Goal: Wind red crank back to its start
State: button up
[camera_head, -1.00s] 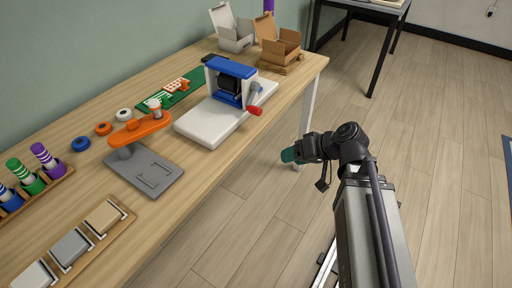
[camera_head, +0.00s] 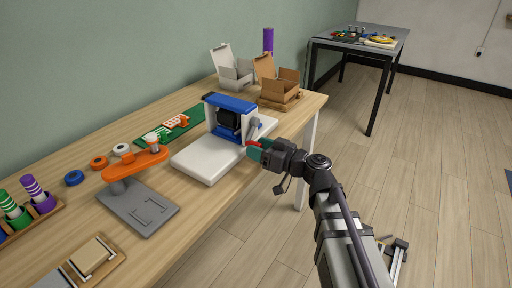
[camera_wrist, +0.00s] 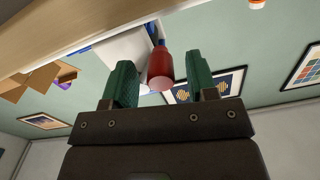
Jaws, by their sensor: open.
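The red crank handle (camera_wrist: 161,66) shows in the wrist view between the two green fingers of my gripper (camera_wrist: 162,85). The gripper is open, with the handle nearer the left finger. In the head view my gripper (camera_head: 262,151) is at the front right of the blue-framed crank device (camera_head: 230,117), which stands on a white base (camera_head: 207,161). Only a small red part of the handle (camera_head: 252,142) shows there; the fingers hide the rest. The grey crank arm (camera_head: 255,126) rises above the handle.
An orange-armed press (camera_head: 135,165) on a grey base stands to the left. A dark table (camera_head: 360,40) stands at the back right.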

jog(key=shift+w+a, duration=0.35)
jog(key=shift+a, duration=0.15)
grip_shut()
